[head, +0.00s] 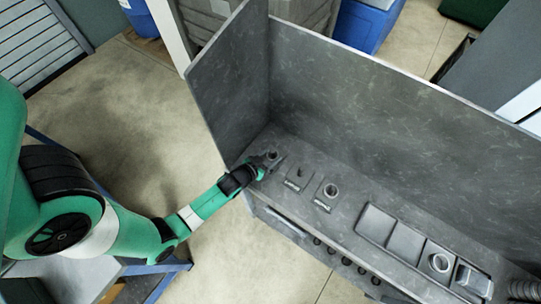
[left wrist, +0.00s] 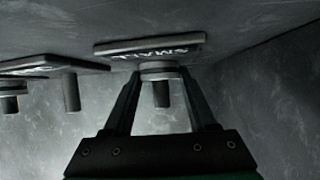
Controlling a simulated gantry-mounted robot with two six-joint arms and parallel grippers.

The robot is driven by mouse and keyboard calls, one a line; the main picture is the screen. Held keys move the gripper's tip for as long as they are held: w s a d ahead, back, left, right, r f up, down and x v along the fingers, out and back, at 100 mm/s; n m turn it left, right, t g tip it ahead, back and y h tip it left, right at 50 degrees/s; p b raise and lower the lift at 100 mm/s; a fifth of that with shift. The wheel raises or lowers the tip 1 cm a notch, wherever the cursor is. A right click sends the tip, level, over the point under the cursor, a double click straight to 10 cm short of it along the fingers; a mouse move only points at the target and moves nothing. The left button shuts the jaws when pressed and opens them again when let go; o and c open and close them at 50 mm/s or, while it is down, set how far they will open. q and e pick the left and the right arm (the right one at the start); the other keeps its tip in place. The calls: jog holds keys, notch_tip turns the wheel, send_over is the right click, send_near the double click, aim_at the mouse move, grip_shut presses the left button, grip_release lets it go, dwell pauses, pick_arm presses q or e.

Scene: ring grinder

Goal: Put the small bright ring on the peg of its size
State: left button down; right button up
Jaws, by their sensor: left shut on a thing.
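My left gripper (head: 270,161) is at the left end of the grey bench. In the left wrist view my left gripper (left wrist: 163,76) has its fingers closed on a small grey ring (left wrist: 160,69). The ring is around the peg (left wrist: 161,95) of the plate marked SMALL (left wrist: 150,44), close against that plate. The peg's free end sticks out past the ring. In the head view the fingers partly hide this peg and ring. My right gripper is not in view.
Beside it stand a bare middle peg (head: 301,173) and a peg with a ring around it (head: 330,190). Farther right is a compartment tray (head: 405,243) with a large ring (head: 439,262) in one compartment. Tall grey panels (head: 360,100) close off the bench's back and left end.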

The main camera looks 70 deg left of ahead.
pick_arm(q)
jog(key=shift+c, duration=2.4)
grip_release()
jog(key=shift+p+v, duration=0.65)
jog(key=shift+v, duration=0.25)
jog(key=shift+p+v, duration=0.85)
jog(key=shift+v, duration=2.3)
jog(key=shift+p+v, duration=0.35)
jog(key=shift+v, duration=1.1)
jog(key=shift+d, duration=0.1)
